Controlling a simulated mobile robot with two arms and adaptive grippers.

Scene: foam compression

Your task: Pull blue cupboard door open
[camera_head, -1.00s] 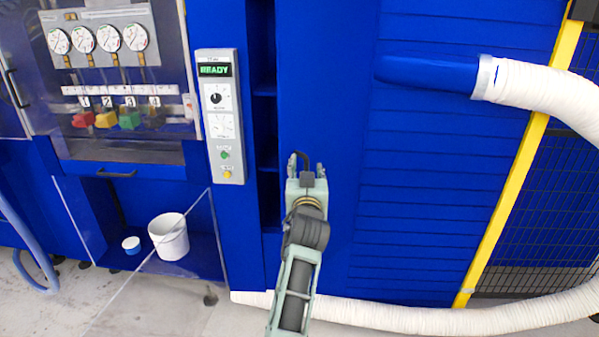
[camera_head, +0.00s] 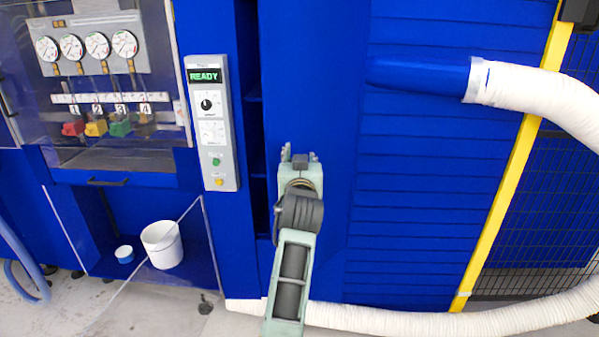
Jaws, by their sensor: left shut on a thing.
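The blue cupboard door (camera_head: 310,75) is the tall plain panel in the middle of the head view. It stands ajar, with a dark narrow opening (camera_head: 255,130) along its left edge and shelf edges showing inside. My left gripper (camera_head: 299,153) is at the door's face near that left edge, its fingers pointing away from me. It is shut on the door handle, which is mostly hidden behind the fingers and wrist. My right gripper is not in view.
A grey control panel (camera_head: 212,140) reading READY stands left of the opening. A white bucket (camera_head: 162,246) and small tub (camera_head: 124,254) sit in the lower left bay. A white hose (camera_head: 530,88) curves at the right and runs along the floor below the door.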

